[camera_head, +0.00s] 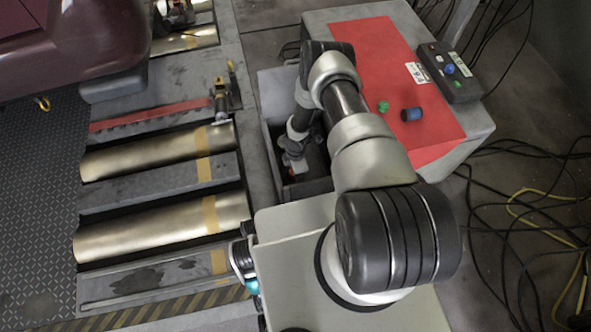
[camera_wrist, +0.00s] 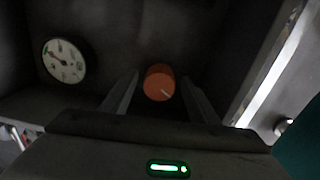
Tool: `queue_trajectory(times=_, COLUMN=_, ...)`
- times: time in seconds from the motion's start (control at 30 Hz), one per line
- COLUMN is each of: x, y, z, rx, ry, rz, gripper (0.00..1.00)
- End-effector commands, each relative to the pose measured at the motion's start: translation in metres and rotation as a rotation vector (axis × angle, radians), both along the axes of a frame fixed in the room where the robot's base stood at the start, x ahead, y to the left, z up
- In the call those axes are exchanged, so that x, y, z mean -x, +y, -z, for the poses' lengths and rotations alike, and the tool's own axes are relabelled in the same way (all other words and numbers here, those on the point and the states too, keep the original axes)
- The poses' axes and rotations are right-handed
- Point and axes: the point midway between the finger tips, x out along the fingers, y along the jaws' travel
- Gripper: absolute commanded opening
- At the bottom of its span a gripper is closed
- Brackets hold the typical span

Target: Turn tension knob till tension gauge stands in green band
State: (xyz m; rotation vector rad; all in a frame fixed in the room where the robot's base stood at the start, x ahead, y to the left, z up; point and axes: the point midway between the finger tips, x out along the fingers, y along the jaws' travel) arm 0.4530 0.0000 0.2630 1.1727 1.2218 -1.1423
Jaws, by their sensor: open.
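The orange-red tension knob (camera_wrist: 158,83) shows in the middle of the wrist view, with a pale pointer line on its face toward the lower right. My gripper (camera_wrist: 161,78) is open, with one finger on each side of the knob. A gap shows on both sides, and I cannot tell how deep the fingers reach. The round white tension gauge (camera_wrist: 66,63) is at the upper left. Its dark needle points to the upper left, near a small green band at the rim; the exact reading is too small to tell. In the head view my gripper (camera_head: 297,160) is down inside a dark recess.
Grey recess walls (camera_head: 268,100) stand close around my gripper. Metal rollers (camera_head: 160,225) lie left; cables (camera_head: 545,210) lie right.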

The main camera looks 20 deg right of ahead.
Motion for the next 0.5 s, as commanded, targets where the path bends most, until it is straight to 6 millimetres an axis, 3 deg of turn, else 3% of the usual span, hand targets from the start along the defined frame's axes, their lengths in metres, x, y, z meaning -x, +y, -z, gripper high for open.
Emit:
queue_trajectory(times=0.17, x=-0.001, y=0.0, z=-0.015, rx=0.001, ry=-0.002, rz=-0.001, gripper=0.55)
queue_trajectory(times=0.5, x=0.001, y=0.0, z=-0.094, rx=0.001, ry=-0.001, rz=-0.001, gripper=0.55)
